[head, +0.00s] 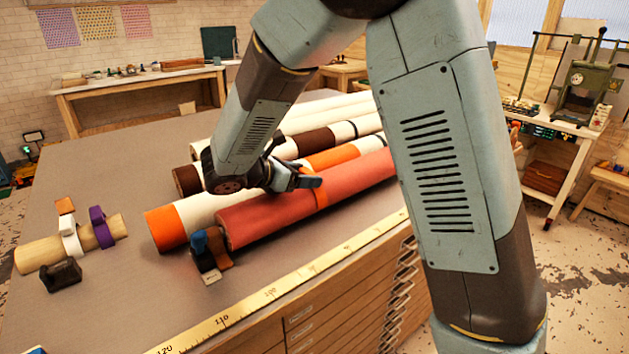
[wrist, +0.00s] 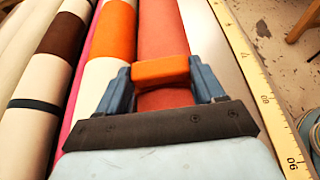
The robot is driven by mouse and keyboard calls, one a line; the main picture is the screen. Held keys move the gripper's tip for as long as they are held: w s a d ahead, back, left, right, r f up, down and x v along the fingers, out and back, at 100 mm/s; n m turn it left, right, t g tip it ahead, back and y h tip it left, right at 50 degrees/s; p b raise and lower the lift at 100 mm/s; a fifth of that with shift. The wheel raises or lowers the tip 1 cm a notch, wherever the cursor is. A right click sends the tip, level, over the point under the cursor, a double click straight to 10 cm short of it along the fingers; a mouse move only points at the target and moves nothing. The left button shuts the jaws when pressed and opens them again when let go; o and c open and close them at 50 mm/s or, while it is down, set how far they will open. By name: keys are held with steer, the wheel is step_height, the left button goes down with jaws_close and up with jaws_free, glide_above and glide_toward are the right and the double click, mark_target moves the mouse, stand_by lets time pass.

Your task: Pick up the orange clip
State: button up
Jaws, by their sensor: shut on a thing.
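The orange clip (wrist: 160,70) sits between the two blue fingers of my gripper (wrist: 163,80) in the wrist view, over the red roll (wrist: 158,35). My gripper is shut on it. The fingers and wrist hide part of the clip's top. I cannot tell whether the clip has lifted from the roll.
Several other rolls lie alongside, including an orange-and-white roll (head: 168,228). A wooden rod (head: 42,254) with an orange-brown, a white and a purple clip (head: 102,228) lies at left. A yellow ruler (head: 270,293) lines the table edge.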

steer(key=c, duration=0.4)
steer(key=shift+o, duration=0.2)
